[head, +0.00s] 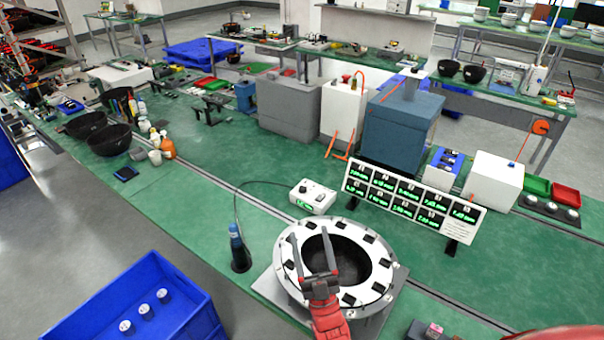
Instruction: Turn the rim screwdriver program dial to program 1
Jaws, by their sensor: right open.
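The rim screwdriver (236,247) stands upright in a dark holder, left of the white ring fixture. Its cable runs to a small white control box (312,196) with a green-lit display and dark knobs on its face. The box is on the green bench, beyond the ring. The dial's setting is too small to read. My right gripper (313,240) is open and empty, above the ring's dark middle, nearer to me than the control box and apart from it. My left gripper is not in view.
The white ring fixture (290,274) with dark pads sits below my right gripper. A tilted panel of green readouts (415,200) stands right of the control box. A blue crate (80,312) with several small cylinders is at the front left.

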